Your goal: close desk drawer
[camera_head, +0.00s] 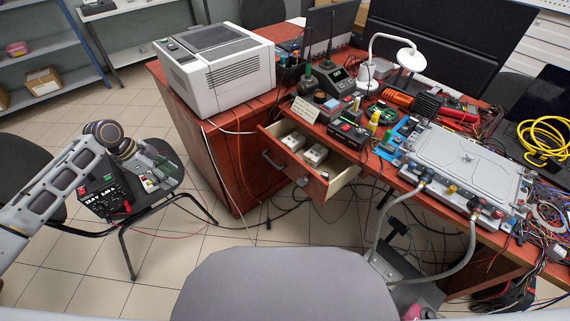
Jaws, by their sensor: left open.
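The desk drawer (313,190) is pulled out from under the desk top, with small pale boxes (304,148) inside. Its reddish-brown front faces lower left and carries a grey handle (272,160). My left gripper (167,172) is open, well to the left of the drawer and apart from it, with floor between. It appears over the chair with the black device and touches no part of the drawer. My right gripper is not in view.
A black chair (190,210) with a black control box (104,199) stands under my left arm. A grey chair back (285,285) stands in front of the drawer. A white printer (218,70) sits on the desk (172,88). Thin cables hang beside the drawer.

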